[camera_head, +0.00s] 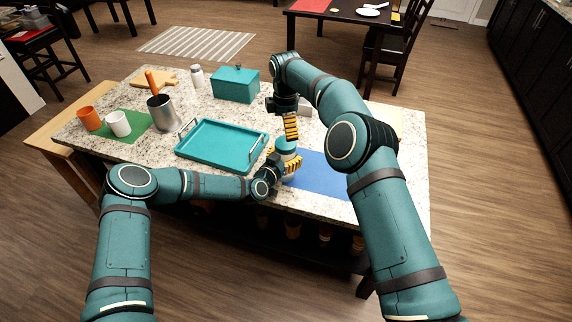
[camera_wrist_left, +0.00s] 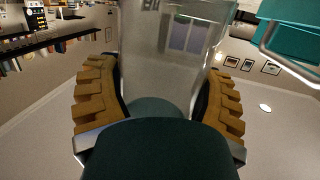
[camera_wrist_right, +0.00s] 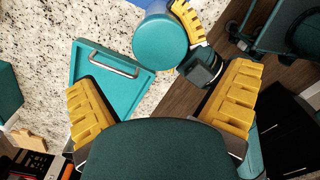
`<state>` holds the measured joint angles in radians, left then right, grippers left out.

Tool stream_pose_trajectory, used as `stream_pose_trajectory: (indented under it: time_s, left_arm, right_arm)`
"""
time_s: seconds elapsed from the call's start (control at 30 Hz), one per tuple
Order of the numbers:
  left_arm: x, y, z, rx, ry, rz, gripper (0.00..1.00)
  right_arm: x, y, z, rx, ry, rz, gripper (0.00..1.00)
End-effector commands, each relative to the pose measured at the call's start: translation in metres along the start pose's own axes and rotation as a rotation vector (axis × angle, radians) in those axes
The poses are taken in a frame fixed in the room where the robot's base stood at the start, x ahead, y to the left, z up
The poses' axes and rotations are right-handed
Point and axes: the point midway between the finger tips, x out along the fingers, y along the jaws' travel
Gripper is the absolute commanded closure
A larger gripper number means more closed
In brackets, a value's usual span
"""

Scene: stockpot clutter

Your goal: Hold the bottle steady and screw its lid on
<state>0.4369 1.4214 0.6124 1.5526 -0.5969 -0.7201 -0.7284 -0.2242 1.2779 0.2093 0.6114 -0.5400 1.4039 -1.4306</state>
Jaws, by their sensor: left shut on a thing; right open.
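The bottle (camera_head: 287,154) stands upright near the front edge of the counter. In the left wrist view the clear, shiny bottle (camera_wrist_left: 170,50) fills the space between the left fingers. My left gripper (camera_head: 284,165) is shut around it from the side. The round teal lid (camera_wrist_right: 160,43) shows from above in the right wrist view, at the bottle's top; it also shows in the head view (camera_head: 286,144). I cannot tell how far it is threaded. My right gripper (camera_head: 291,130) points down just above the lid, open, with nothing between its fingers.
A teal tray (camera_head: 183,154) with metal handles lies left of the bottle. A blue mat (camera_head: 318,178) lies to its right. A teal box (camera_head: 235,86), metal pot (camera_head: 162,114), white cup (camera_head: 118,124) and orange cup (camera_head: 89,118) stand farther off. The counter's front edge is close.

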Motion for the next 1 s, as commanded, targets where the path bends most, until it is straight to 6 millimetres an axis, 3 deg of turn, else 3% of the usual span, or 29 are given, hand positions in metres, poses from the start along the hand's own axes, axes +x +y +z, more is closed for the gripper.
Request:
stream_pose_trajectory:
  time_s: [0.2,0.67,1.0]
  left_arm:
    - [0.000,0.000,-0.001,0.000,0.001,0.000,1.00]
    - [0.000,0.000,-0.001,0.000,0.001,0.000,1.00]
    - [0.000,0.000,-0.001,0.000,0.001,0.000,1.00]
  right_arm:
    - [0.000,0.000,0.001,-0.163,0.000,0.001,0.00]
    - [0.002,0.000,0.000,-0.184,0.000,0.001,0.00]
    - [0.045,0.000,0.000,-0.183,0.001,-0.002,0.00]
